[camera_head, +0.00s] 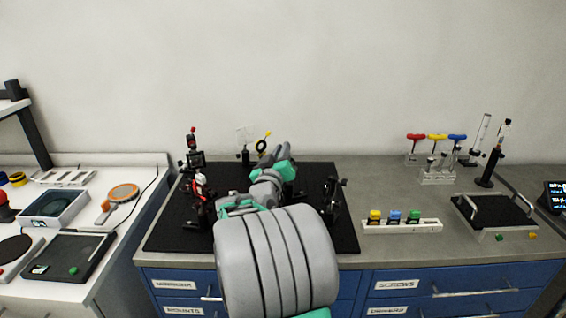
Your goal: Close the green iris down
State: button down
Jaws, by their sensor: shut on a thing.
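My arm reaches from the bottom middle over the black optical breadboard (165,236). My gripper (283,152) is at its far end, near the back edge of the board, seen from behind and small. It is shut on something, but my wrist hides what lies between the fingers. I cannot make out the green iris or its lever; my arm covers that part of the board. A black ring-shaped mount with a yellow lever (262,146) stands just left of my gripper, apart from it.
Black posts with red-topped optics (199,188) stand left of my arm, and a dark mount (332,196) stands close on its right. A white rack with yellow, blue and green-capped pieces (402,226) is on the grey bench. Bench right of the board is partly clear.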

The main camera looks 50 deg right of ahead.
jog(key=c, duration=1.4)
grip_release()
jog(key=shift+c, duration=0.2)
jog(key=r+b+v, duration=0.1)
jog(key=b+v, duration=0.1)
jog(key=v, duration=0.5)
jog(key=shift+s+a+f, duration=0.2)
jog(key=shift+a+f, duration=0.2)
jog(key=shift+f, duration=0.1)
